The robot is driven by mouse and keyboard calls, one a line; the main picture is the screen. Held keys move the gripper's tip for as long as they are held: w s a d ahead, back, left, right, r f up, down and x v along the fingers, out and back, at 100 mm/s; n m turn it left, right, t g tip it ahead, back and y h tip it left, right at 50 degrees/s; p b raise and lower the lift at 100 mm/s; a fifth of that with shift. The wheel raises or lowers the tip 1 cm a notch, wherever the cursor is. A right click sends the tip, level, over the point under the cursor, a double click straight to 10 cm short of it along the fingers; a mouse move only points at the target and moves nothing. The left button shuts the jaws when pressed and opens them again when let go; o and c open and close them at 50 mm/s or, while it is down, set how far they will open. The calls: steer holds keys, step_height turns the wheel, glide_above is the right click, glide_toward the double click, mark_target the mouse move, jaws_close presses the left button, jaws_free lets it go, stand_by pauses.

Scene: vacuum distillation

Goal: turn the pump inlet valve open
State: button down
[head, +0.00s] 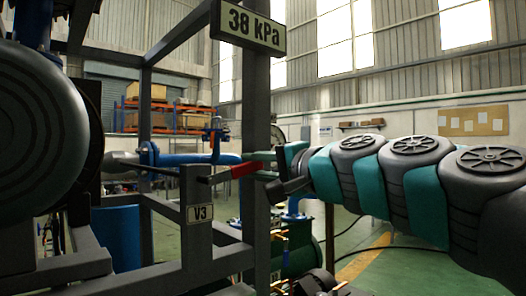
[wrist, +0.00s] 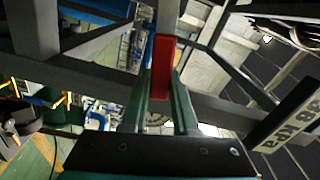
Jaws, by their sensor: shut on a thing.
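The valve handle is a red lever grip (head: 245,170) on a dark rod that runs left, above a plate marked V3 (head: 199,213). In the wrist view the red grip (wrist: 162,62) stands upright in the picture, between the two green fingers. My gripper (head: 257,167) comes in from the right and is shut on the red grip near its right end. The fingers (wrist: 162,95) lie on both sides of it. The valve body and the far end of the rod cannot be made out clearly.
A grey post (head: 256,100) stands right beside my gripper and bears a sign reading 38 kPa (head: 253,26). A blue pipe (head: 190,159) runs behind the lever. Grey frame beams and a large dark round machine (head: 40,140) fill the left. Open floor shows at the right.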

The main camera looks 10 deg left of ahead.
steer(key=shift+w+f+m, duration=0.1)
steer(key=shift+f+m, duration=0.6)
steer(key=shift+m, duration=0.2)
steer(key=c, duration=0.7)
jaws_free()
steer(key=shift+d, duration=0.1)
steer(key=v, duration=0.7)
steer(key=shift+s+d, duration=0.25)
steer(key=shift+d, duration=0.05)
steer(key=shift+f, duration=0.1)
